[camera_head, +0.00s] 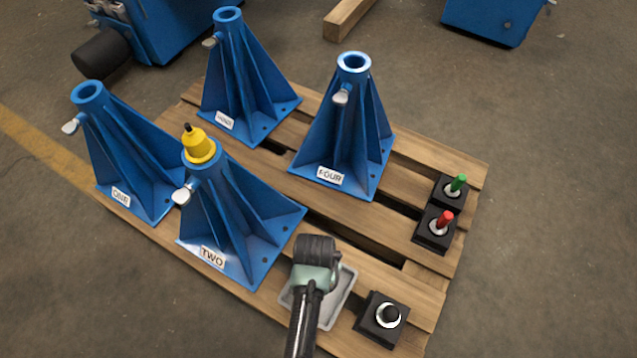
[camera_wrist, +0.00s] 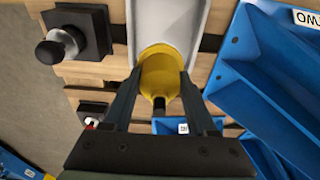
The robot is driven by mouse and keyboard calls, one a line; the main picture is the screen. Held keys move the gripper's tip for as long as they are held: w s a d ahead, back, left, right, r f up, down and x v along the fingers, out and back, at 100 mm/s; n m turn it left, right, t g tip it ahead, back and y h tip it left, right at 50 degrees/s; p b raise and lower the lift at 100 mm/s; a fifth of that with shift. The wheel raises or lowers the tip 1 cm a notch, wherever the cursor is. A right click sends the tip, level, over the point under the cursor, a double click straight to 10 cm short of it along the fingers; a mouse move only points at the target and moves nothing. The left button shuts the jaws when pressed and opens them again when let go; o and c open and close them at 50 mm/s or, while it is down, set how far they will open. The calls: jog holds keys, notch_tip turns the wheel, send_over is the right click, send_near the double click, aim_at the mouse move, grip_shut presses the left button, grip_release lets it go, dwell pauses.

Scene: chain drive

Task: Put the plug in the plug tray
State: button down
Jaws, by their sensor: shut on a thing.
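My gripper (camera_head: 314,285) is over the grey plug tray (camera_head: 340,302) at the pallet's front edge; the fingertips are hidden in the head view. In the wrist view, my gripper (camera_wrist: 160,78) is shut on a yellow plug (camera_wrist: 158,64) with a dark tip. The plug's wide end faces the pale tray (camera_wrist: 185,20) behind it. I cannot tell whether the plug touches the tray floor. Another yellow plug (camera_head: 200,149) with a black tip sits in the top of the blue stand marked TWO (camera_head: 225,225).
Blue stands ONE (camera_head: 125,165), FOUR (camera_head: 345,140) and one behind (camera_head: 240,85) share the wooden pallet (camera_head: 400,255). A black box with a dark knob (camera_head: 375,325) stands right of the tray. Boxes with red (camera_head: 445,218) and green (camera_head: 458,183) levers are farther back.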

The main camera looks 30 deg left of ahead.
jog(key=f+b, duration=0.2)
jog(key=f, duration=0.1)
jog(key=shift+a, duration=0.4)
notch_tip(320, 180, down, 10)
jog(key=b, duration=0.6)
jog(key=shift+r, duration=0.1)
jog(key=shift+f, duration=0.2)
jog(key=shift+c, duration=1)
grip_release()
jog(key=r+p, duration=0.2)
jog(key=r, duration=0.2)
jog(key=s+r+p, duration=0.1)
jog(key=r+p, duration=0.2)
jog(key=r, duration=0.1)
jog(key=r+p, duration=0.2)
jog(key=r, duration=0.2)
jog(key=shift+s+r, duration=0.2)
jog(key=shift+s, duration=0.05)
